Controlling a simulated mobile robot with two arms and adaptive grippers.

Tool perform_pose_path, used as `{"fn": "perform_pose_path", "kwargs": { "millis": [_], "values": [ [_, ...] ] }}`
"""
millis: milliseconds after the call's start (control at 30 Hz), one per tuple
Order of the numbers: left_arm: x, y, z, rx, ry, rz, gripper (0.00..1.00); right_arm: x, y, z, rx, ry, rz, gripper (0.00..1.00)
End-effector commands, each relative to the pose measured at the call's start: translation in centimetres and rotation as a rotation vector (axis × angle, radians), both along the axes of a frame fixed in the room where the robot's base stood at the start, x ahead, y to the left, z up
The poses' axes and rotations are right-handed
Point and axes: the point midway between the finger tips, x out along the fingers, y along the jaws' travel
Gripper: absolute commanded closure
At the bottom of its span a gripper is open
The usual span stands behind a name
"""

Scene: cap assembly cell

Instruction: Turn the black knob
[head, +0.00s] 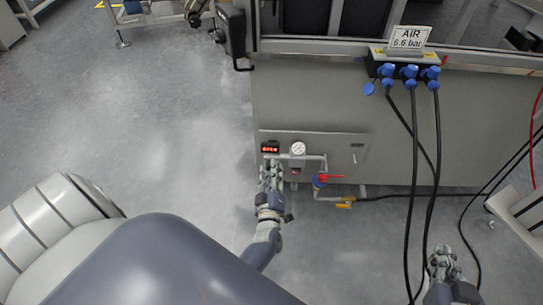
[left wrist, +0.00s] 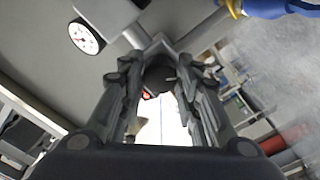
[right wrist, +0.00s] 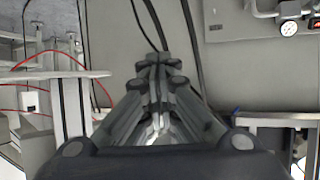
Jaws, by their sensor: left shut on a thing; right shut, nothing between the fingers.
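The black knob (left wrist: 160,75) sits between the fingers of my left gripper (left wrist: 160,70) in the left wrist view, below the pipe fitting. In the head view my left gripper (head: 271,170) is at the panel, just below the gauge and left of the red valve handle, and it hides the knob there. The left fingers are shut on the knob's sides. My right gripper (head: 442,258) is at the lower right of the head view, near the black hoses. In the right wrist view its fingers (right wrist: 160,62) are together with nothing between them.
A round gauge (head: 298,148) and a red digital display (head: 270,148) are above the left gripper. A red-handled valve (head: 321,180) is close on its right. Black hoses (head: 413,190) hang from blue connectors (head: 409,72) under the AIR sign (head: 408,37). Floor at left is clear.

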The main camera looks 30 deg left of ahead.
Motion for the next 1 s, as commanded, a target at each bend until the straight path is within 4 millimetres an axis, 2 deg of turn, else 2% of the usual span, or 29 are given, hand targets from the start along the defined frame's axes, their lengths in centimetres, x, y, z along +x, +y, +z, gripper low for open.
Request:
{"fn": "perform_pose_path", "kwargs": {
  "millis": [300, 667, 700, 767, 1000],
  "values": [
    [0.01, -0.13, -0.07, 0.048, 0.032, -0.002, 0.93, -0.86, -0.41, -1.11, -0.016, 0.066, -0.004, 1.00],
    [0.01, -0.12, -0.09, 0.048, 0.032, -0.002, 0.93, -0.90, -0.43, -1.20, -0.016, 0.070, -0.006, 1.00],
    [0.01, -0.12, -0.09, 0.048, 0.032, -0.002, 0.60, -0.90, -0.43, -1.20, -0.016, 0.070, -0.006, 1.00],
    [0.01, -0.11, -0.09, 0.048, 0.032, -0.002, 0.49, -0.90, -0.43, -1.20, -0.016, 0.070, -0.006, 1.00],
    [0.00, -0.04, -0.04, 0.049, 0.031, -0.001, 0.49, -0.90, -0.43, -1.20, -0.016, 0.069, -0.006, 1.00]
  ]
}}
